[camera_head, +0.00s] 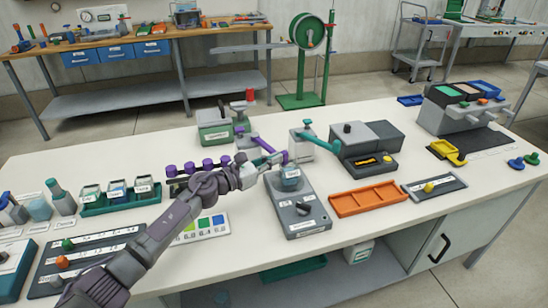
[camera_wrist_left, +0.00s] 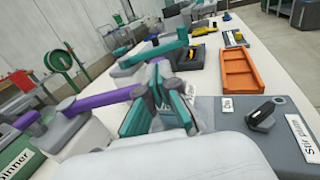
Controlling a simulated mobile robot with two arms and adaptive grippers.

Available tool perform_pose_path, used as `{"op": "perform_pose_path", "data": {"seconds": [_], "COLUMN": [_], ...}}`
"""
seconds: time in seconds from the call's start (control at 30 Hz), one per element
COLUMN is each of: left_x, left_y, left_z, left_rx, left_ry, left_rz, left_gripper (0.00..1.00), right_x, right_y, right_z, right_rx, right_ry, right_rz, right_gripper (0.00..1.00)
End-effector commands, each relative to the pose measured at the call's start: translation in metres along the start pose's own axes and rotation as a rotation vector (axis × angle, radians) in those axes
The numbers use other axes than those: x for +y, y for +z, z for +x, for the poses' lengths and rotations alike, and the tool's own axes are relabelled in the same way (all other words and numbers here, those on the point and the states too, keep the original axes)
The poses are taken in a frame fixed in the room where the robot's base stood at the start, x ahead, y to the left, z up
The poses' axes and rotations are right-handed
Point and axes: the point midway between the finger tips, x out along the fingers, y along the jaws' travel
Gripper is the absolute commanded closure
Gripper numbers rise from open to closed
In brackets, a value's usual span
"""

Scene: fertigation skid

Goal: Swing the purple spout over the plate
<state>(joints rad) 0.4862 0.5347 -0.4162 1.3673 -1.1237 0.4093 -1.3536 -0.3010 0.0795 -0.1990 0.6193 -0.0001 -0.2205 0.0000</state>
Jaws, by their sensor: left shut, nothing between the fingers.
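The purple spout (camera_head: 264,146) reaches from a grey post toward the stir plate. Its outer end shows near the beaker at the plate's back end. My left gripper (camera_head: 274,160) is shut and empty, close beside the spout's outer part. I cannot tell whether they touch. My right gripper is out of view.
A teal spout (camera_head: 321,144) on another post stands just behind and right of the plate. A row of purple knobs (camera_head: 203,165) lies left of my gripper. An orange tray (camera_head: 368,199) is right of the plate. A green rack (camera_head: 121,200) holds jars at left.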

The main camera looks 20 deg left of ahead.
Motion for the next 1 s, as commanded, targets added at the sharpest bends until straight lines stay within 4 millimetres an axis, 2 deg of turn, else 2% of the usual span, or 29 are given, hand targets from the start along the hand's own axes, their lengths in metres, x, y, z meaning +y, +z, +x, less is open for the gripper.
{"op": "perform_pose_path", "data": {"seconds": [0.37, 0.63, 1.0], "left_x": [0.000, -0.004, -0.004], "left_y": [-0.001, -0.002, -0.001], "left_z": [0.003, 0.026, 0.025], "left_rx": [0.001, -0.001, 0.000], "left_ry": [-0.001, -0.001, -0.002], "left_rz": [0.000, 0.001, -0.001], "left_gripper": [1.00, 1.00, 1.00], "right_x": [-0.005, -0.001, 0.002], "right_y": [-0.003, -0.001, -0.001], "right_z": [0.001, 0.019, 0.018], "right_rx": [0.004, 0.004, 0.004], "right_ry": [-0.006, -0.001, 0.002], "right_rz": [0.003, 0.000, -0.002], "right_gripper": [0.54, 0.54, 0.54]}}
